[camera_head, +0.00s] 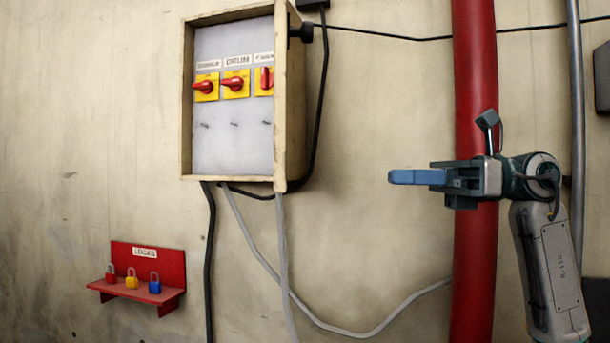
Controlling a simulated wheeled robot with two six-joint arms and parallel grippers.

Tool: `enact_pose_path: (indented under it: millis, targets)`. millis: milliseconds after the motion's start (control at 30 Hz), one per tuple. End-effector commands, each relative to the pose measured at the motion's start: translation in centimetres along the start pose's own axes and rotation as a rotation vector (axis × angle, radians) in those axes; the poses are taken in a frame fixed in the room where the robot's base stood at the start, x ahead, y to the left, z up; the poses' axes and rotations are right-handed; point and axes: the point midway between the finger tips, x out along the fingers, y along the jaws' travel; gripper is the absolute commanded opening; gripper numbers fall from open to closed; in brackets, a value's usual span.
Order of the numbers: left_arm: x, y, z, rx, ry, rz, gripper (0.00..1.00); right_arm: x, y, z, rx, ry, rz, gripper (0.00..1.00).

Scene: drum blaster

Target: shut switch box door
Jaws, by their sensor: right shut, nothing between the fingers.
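The switch box (187,110) is a cream cabinet on the wall at the upper left of the head view. Its front is open and shows a grey panel with several red rotary switches on yellow plates. The door (281,110) seems to stand open at the box's right side, seen almost edge-on. A black knob-like part (301,33) sticks out to its right near the top. My right gripper (394,177) has blue fingers that are shut and empty, pointing left. It is right of the door, apart from it and near the height of its lower end. My left gripper is not in view.
A red vertical pipe (474,75) stands behind my right gripper, with a thinner grey pipe (576,100) farther right. Cables hang below the box. A red lock shelf (150,262) with three padlocks is at the lower left. Bare wall lies between box and gripper.

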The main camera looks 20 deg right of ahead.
Motion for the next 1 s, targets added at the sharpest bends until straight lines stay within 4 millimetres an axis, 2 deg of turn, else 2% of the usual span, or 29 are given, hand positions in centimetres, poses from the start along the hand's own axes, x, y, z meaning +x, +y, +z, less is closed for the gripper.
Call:
enact_pose_path:
  millis: [167,700,1000]
  targets:
    - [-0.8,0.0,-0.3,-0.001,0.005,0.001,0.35,1.3,0.2,0.2,-0.011,0.013,-0.002,0.00]
    - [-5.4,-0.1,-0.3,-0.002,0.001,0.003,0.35,11.1,0.2,0.4,-0.007,0.008,0.002,0.00]
    - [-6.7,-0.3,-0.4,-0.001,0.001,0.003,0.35,13.7,0.1,0.0,-0.007,0.009,-0.002,0.00]
